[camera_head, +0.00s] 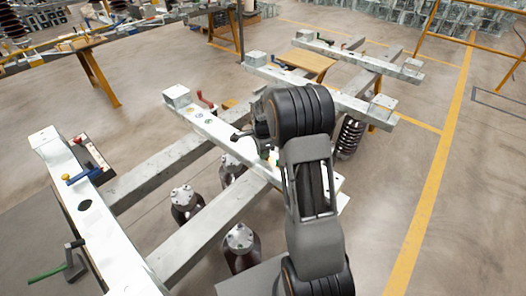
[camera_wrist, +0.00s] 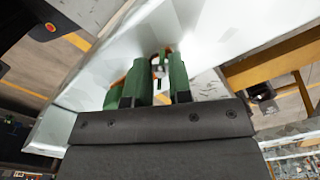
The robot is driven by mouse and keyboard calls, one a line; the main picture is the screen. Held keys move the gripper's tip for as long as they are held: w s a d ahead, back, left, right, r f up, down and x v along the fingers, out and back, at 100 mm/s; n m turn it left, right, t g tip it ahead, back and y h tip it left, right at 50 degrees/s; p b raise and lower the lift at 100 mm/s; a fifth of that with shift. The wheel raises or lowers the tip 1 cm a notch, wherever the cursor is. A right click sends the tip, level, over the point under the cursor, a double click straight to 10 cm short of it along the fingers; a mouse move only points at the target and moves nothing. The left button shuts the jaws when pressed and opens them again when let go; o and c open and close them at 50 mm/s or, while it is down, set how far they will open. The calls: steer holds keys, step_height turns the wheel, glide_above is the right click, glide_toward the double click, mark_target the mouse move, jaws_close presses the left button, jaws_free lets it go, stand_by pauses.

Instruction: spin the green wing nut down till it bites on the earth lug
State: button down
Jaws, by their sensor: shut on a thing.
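My gripper (camera_wrist: 159,66) shows in the wrist view with its two green fingers reaching over a pale metal beam (camera_wrist: 205,35). The fingers are closed around a small piece, the green wing nut (camera_wrist: 164,56), seen only as a sliver between the tips. A small grey round end and a bit of orange-brown show beside it. The earth lug cannot be made out clearly, and whether the nut touches it is hidden. In the head view my arm covers the fingertips and the nut, over the middle beam (camera_head: 220,132).
Brown insulators with grey caps (camera_head: 239,238) stand beneath the frame. A red-handled clamp (camera_head: 204,101) sits on the middle beam.

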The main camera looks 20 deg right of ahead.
stand_by(0.3)
steer(key=c, duration=1)
jaws_free()
steer(key=shift+r, duration=0.1)
step_height(320, 180, up, 14)
steer(key=shift+f+p, duration=0.15)
steer(key=shift+p, duration=0.25)
